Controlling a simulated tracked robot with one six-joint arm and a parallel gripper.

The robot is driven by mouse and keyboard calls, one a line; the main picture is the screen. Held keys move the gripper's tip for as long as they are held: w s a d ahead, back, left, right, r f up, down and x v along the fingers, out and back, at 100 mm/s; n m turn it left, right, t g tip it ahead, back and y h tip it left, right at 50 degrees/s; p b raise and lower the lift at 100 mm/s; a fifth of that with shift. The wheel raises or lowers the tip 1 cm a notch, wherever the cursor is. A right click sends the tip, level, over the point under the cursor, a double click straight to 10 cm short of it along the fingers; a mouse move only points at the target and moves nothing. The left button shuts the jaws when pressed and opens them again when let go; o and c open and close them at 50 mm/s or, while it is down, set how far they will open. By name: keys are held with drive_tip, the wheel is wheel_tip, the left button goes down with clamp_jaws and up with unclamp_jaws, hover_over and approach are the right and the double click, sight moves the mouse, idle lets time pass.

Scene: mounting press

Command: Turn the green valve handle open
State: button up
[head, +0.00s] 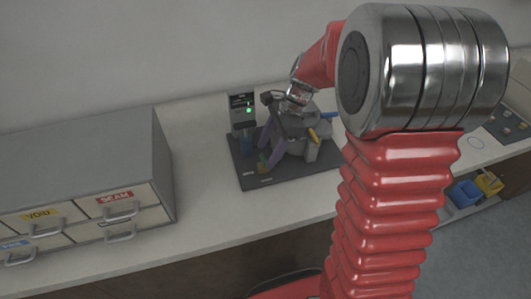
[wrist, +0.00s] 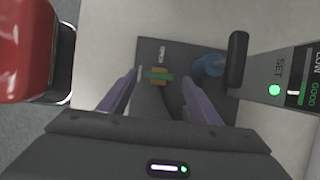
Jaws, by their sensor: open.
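My gripper (wrist: 161,77) is open, with no clear contact seen at either tip. White lettering on the plate, beside the handle, is hard to read.
A gauge panel (head: 243,110) with a green light stands at the plate's back; the wrist view shows its SET, LOW and GOOD marks. A blue part (wrist: 208,65) and a black cylinder (wrist: 237,60) are near the handle. A grey drawer cabinet (head: 85,175) stands left, with clear bench between.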

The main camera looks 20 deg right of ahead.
drive_tip(key=shift+x, duration=0.75)
drive_tip(key=shift+c, duration=0.2)
drive_tip(key=c, duration=0.9)
drive_tip(key=shift+a, duration=0.25)
drive_tip(key=shift+c, duration=0.7)
drive_tip(key=shift+o, duration=0.2)
drive_tip(key=shift+d, duration=0.25)
